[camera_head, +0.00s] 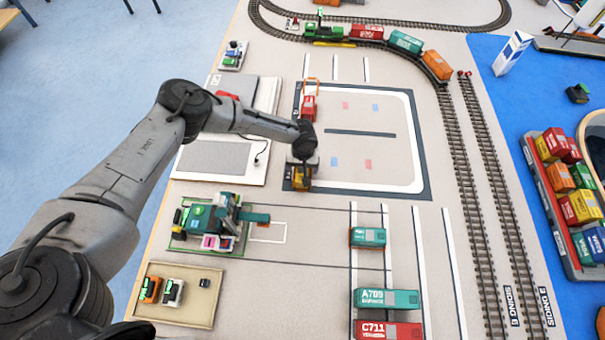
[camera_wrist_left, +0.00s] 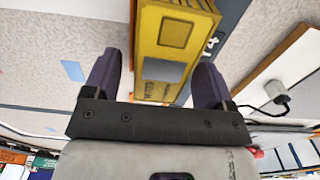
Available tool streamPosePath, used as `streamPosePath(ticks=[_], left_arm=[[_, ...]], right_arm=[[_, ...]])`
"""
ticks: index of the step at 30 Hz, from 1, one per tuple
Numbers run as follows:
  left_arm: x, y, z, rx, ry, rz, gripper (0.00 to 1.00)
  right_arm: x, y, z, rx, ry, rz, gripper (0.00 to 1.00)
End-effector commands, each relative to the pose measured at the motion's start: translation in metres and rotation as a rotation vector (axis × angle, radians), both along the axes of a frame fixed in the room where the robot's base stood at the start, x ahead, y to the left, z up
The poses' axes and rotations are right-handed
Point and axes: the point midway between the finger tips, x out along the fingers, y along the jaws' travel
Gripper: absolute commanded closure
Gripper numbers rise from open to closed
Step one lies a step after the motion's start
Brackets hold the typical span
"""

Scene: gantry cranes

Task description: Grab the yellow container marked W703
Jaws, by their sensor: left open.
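The yellow container (camera_head: 301,182) sits at the left edge of the dark-bordered white-lined area in the head view. In the left wrist view the yellow container (camera_wrist_left: 160,45) lies between the two dark fingers. Its marking is too small or angled to read. My left gripper (camera_head: 302,165) is right at it, partly covering it in the head view. The left wrist view shows the left gripper (camera_wrist_left: 155,82) open, with a finger on each side of the container and a gap beside at least one finger. My right gripper is not in view.
A red vehicle (camera_head: 309,106) stands just behind the left gripper. A green crane model (camera_head: 212,220) stands in front and to the left. A green container (camera_head: 367,237) and containers marked A709 (camera_head: 387,299) and C711 (camera_head: 388,330) lie nearer.

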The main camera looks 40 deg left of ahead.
Motion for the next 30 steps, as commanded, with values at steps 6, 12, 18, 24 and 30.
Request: streamPosePath(ticks=[6,12,18,24,30], left_arm=[[0.0004,-0.0002,-0.0065,0.0,-0.001,0.0,0.22],[0.0003,-0.0003,-0.0062,0.0,-0.001,0.0,0.28],[0.0003,-0.0002,-0.0061,-0.001,-0.001,0.0,0.47],[0.0003,-0.0002,-0.0061,-0.001,-0.001,0.0,0.66],[0.0004,-0.0002,-0.0058,0.0,-0.001,0.0,0.78]], right_arm=[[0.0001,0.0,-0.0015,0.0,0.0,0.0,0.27],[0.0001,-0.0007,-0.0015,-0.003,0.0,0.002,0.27],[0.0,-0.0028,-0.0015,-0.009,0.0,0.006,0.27],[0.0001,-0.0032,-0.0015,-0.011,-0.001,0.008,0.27],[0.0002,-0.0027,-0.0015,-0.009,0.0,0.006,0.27]])
